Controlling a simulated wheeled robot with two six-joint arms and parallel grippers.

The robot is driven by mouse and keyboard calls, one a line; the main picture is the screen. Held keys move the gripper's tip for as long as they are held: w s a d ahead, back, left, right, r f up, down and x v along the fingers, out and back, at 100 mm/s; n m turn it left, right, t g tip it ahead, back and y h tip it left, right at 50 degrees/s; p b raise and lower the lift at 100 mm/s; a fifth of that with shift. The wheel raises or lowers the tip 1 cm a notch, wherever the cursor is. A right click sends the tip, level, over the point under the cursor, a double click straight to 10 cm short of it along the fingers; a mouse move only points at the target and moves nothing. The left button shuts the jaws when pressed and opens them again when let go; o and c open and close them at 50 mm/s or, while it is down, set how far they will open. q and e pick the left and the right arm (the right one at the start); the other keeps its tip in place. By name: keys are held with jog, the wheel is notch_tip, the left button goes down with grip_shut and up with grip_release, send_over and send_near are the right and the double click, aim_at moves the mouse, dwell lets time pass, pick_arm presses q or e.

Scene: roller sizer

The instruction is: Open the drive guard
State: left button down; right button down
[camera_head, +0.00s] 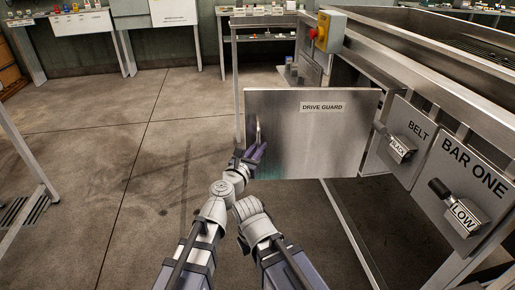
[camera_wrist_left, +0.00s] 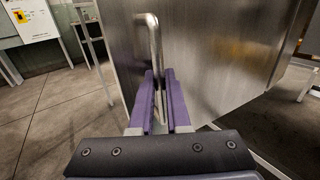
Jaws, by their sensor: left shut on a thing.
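The drive guard (camera_head: 320,140) is a flat brushed-metal panel labelled DRIVE GUARD. It stands out at an angle from the side of the machine, its right edge near the machine frame and its left edge out over the floor. A slim metal handle (camera_head: 258,130) is fixed near its left edge. My left gripper (camera_head: 254,152), with purple fingers, is shut on the lower part of this handle. In the left wrist view the handle (camera_wrist_left: 153,40) runs down between the two fingers (camera_wrist_left: 158,78), with the guard panel (camera_wrist_left: 215,60) just behind. My right gripper is not seen.
The BELT plate (camera_head: 413,133) and the BAR ONE plate (camera_head: 465,180), each with a black-knobbed lever, are on the machine's side at right. A red button on a yellow box (camera_head: 330,31) sits above the guard. Floor (camera_head: 130,150) at left is clear.

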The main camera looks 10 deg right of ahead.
pick_arm(q)
jog(key=shift+d, duration=0.15)
jog(key=c, duration=1.2)
grip_release()
jog(key=shift+o, duration=0.2)
jog(key=v, duration=0.8)
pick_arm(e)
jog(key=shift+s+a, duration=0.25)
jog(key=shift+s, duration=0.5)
pick_arm(q)
jog(key=shift+w, duration=0.1)
